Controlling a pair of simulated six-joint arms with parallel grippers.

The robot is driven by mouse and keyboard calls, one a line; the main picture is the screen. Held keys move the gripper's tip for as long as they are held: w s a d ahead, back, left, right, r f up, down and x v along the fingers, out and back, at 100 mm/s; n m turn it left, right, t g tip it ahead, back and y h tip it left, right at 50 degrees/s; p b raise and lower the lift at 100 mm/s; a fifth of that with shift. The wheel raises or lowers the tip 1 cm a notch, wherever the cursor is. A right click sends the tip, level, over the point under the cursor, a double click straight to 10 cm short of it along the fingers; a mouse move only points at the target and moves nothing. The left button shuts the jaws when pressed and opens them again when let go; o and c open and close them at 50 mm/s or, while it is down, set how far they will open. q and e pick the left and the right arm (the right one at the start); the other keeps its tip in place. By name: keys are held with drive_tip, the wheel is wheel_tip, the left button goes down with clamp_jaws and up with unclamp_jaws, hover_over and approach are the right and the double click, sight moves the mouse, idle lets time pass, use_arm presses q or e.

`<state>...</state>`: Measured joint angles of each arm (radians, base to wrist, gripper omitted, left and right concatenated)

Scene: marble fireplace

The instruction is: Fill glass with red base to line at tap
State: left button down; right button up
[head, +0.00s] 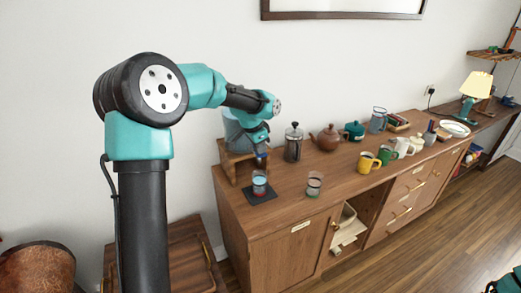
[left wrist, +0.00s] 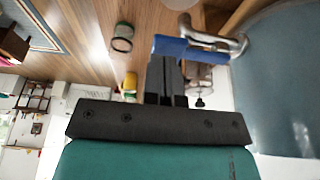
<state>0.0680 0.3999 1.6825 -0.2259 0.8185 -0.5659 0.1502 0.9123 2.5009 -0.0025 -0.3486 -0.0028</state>
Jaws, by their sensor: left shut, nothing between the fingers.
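A glass (head: 260,183) stands upright on a dark square mat (head: 262,196) below the tap. The blue-grey dispenser (head: 233,130) sits on a wooden stand and also fills the right of the left wrist view (left wrist: 285,85). Its metal tap (left wrist: 215,38) has a blue lever (left wrist: 190,50). My left gripper (head: 260,146) is shut and empty, its fingertips (left wrist: 165,60) at the lever; contact is unclear. Only a teal piece of my right arm shows at lower right.
A second glass (head: 314,184) with a greenish base stands right of the mat.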

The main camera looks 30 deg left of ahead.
idle(0.3)
use_arm(q)
drive_tip(key=shift+r, duration=0.55)
drive_tip(key=v, duration=1.2)
drive_tip(key=shift+w+d+r, duration=0.3)
drive_tip(key=shift+r, duration=0.25)
